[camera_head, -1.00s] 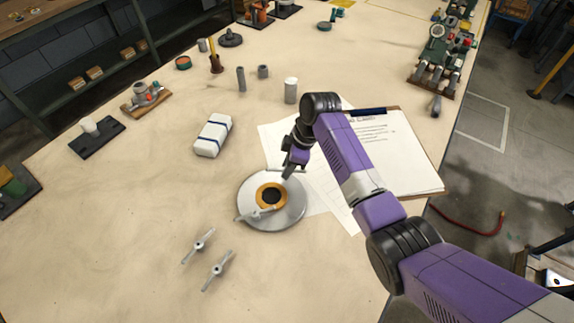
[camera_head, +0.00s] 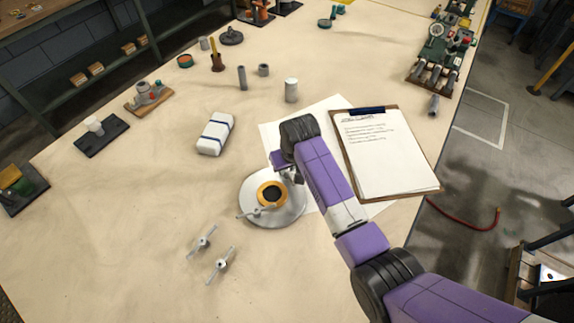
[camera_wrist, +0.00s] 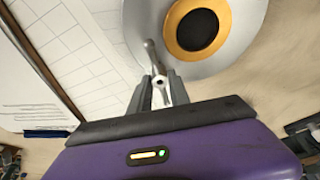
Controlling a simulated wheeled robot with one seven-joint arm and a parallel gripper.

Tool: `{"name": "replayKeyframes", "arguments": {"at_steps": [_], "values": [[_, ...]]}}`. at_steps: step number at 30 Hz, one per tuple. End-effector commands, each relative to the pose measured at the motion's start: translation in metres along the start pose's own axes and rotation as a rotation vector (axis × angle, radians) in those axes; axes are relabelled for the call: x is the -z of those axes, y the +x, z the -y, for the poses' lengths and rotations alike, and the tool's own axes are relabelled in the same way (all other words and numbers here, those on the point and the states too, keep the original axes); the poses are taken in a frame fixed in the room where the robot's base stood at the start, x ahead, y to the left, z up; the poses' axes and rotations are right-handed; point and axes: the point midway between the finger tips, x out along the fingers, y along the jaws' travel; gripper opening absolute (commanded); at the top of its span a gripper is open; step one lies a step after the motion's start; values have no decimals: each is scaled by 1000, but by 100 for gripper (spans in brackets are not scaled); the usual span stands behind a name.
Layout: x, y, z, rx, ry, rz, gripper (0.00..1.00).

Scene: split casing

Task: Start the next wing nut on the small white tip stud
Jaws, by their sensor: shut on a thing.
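The round grey casing disc (camera_head: 285,214) lies on the table, with an orange ring (camera_head: 262,186) around a dark centre. A wing nut (camera_head: 258,212) sits on the disc at the ring's lower-left side. Two more wing nuts, one upper (camera_head: 204,242) and one lower (camera_head: 220,265), lie loose on the table. In the wrist view my gripper (camera_wrist: 161,84) is shut on a wing nut (camera_wrist: 151,48), one wing pointing toward the grey disc (camera_wrist: 245,40). In the head view my arm hides the fingers. I cannot make out the small white tip stud.
A clipboard (camera_head: 385,155) and loose paper sheets (camera_head: 268,133) lie right of and behind the disc. A white strapped block (camera_head: 215,134), a white-topped cylinder (camera_head: 291,90) and grey cylinders (camera_head: 241,78) stand farther back.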

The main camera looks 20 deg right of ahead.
Motion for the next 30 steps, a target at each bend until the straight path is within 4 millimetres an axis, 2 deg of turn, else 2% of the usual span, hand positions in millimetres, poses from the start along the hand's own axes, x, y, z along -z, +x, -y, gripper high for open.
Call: {"name": "replayKeyframes", "arguments": {"at_steps": [3, 7, 8, 11, 12, 22, 30], "values": [[2, 0, 2, -28, 99, -4, 0], [2, 0, 2, -28, 100, -5, 0], [2, 0, 2, -27, 100, -5, 27], [2, 0, 2, -27, 99, -4, 46], [2, 0, 2, -28, 99, -4, 48], [3, -4, 1, -28, 98, -3, 48], [13, -37, 1, -28, 97, -4, 48]]}}
